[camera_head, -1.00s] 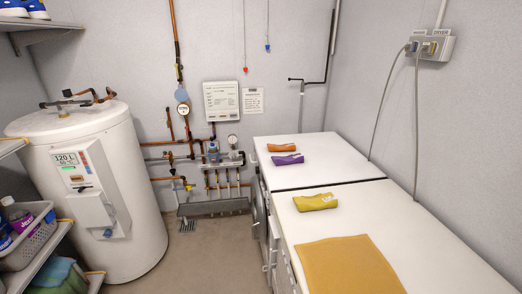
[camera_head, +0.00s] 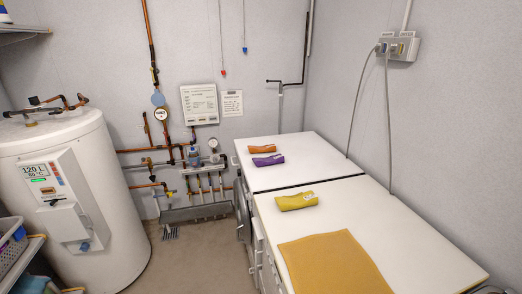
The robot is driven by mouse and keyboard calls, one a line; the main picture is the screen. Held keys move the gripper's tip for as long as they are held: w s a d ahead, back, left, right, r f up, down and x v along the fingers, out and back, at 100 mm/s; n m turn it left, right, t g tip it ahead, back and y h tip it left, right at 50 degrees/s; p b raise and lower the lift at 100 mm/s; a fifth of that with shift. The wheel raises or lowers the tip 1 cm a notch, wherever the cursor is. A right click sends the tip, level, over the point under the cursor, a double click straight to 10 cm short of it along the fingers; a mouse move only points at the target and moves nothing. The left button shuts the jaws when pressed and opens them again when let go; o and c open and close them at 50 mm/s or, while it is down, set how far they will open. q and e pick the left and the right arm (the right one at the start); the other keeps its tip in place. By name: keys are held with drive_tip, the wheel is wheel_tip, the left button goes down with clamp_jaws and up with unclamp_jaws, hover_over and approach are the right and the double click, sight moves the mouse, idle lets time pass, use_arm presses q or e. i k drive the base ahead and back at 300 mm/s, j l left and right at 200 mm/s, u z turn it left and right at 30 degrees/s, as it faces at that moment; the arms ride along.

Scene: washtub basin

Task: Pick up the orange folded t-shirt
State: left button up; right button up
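The orange folded t-shirt (camera_head: 262,149) lies on the far white machine top (camera_head: 312,173), near its back left corner. A purple folded cloth (camera_head: 268,160) lies just in front of it, close to it. Neither of my grippers shows in the head view, so I cannot see their state or where they are relative to the shirt.
A yellow folded cloth (camera_head: 297,201) and a flat orange-yellow mat (camera_head: 334,266) lie on the nearer white top (camera_head: 420,235). A white water heater (camera_head: 72,195) stands at the left, beside shelves with a basket (camera_head: 12,250). Floor (camera_head: 200,262) between is clear. Pipes run along the back wall.

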sight(272, 148)
drive_tip(key=j+z, duration=0.4)
drive_tip(key=j, duration=0.4)
drive_tip(key=i+j+z, duration=0.1)
drive_tip(key=j+z, duration=0.15)
drive_tip(key=j, duration=0.15)
drive_tip(key=i+j+z, duration=0.2)
drive_tip(key=j, duration=0.2)
drive_tip(key=j+z, duration=0.25)
drive_tip(key=i+j+z, duration=0.2)
drive_tip(key=j+z, duration=0.15)
drive_tip(key=j, duration=0.3)
drive_tip(key=i+j+z, duration=0.1)
drive_tip(key=j+z, duration=0.2)
drive_tip(key=j, duration=0.4)
drive_tip(key=j+z, duration=0.35)
drive_tip(key=j, duration=0.4)
drive_tip(key=i, duration=0.05)
